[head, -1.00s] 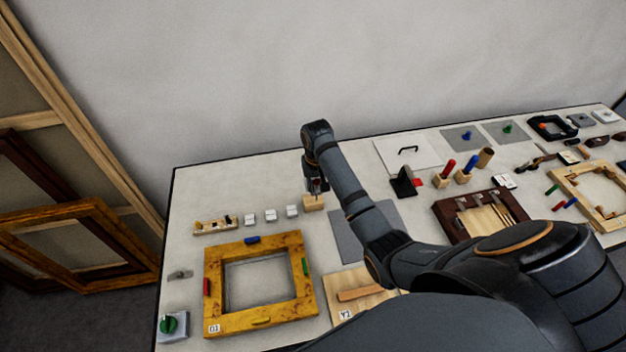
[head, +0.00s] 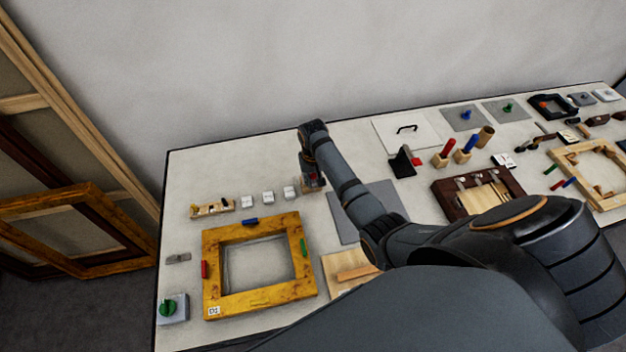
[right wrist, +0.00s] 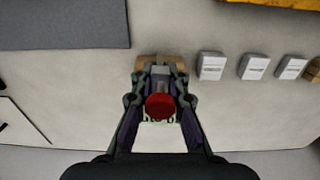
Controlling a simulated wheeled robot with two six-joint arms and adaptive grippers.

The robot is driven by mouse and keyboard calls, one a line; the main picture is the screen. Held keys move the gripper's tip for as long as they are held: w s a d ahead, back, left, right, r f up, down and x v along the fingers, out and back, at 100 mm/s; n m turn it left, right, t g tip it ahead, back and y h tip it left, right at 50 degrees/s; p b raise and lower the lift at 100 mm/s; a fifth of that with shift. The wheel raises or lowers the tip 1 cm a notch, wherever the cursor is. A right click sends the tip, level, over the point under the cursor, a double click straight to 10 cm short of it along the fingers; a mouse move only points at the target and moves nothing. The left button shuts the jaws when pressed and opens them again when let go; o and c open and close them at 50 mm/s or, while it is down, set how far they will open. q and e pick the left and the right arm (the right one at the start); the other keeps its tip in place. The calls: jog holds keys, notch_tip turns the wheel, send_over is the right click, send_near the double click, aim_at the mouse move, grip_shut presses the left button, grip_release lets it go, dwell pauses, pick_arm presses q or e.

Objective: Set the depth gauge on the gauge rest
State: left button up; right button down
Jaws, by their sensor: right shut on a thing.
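My right gripper (head: 312,178) is at the back left of the bench, pointing down. In the right wrist view, the gripper (right wrist: 160,98) is shut on the depth gauge (right wrist: 160,106), which shows a round red top and a grey body. A small wooden block, which I take as the gauge rest (right wrist: 144,63), lies directly beneath the fingertips and shows on both sides of the gauge. In the head view the gauge rest (head: 312,188) is mostly hidden by the gripper. I cannot tell whether the gauge touches it. My left gripper is not in view.
Several white blocks (head: 268,197) and a wooden rack (head: 212,209) stand left of the gripper. A gilt frame (head: 210,255) lies in front, and a grey mat (head: 385,193) to the right. A black stand (head: 402,162) is further right. The bench behind the gripper is clear.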

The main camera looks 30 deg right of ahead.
jog(key=shift+f+b, duration=0.3)
jog(key=shift+f, duration=0.25)
jog(key=c, duration=1.3)
grip_release()
jog(key=shift+r, duration=0.1)
notch_tip(320, 180, up, 2)
jog(key=shift+r+p, duration=0.2)
jog(key=shift+p, duration=0.8)
jog(key=shift+r, duration=5.25)
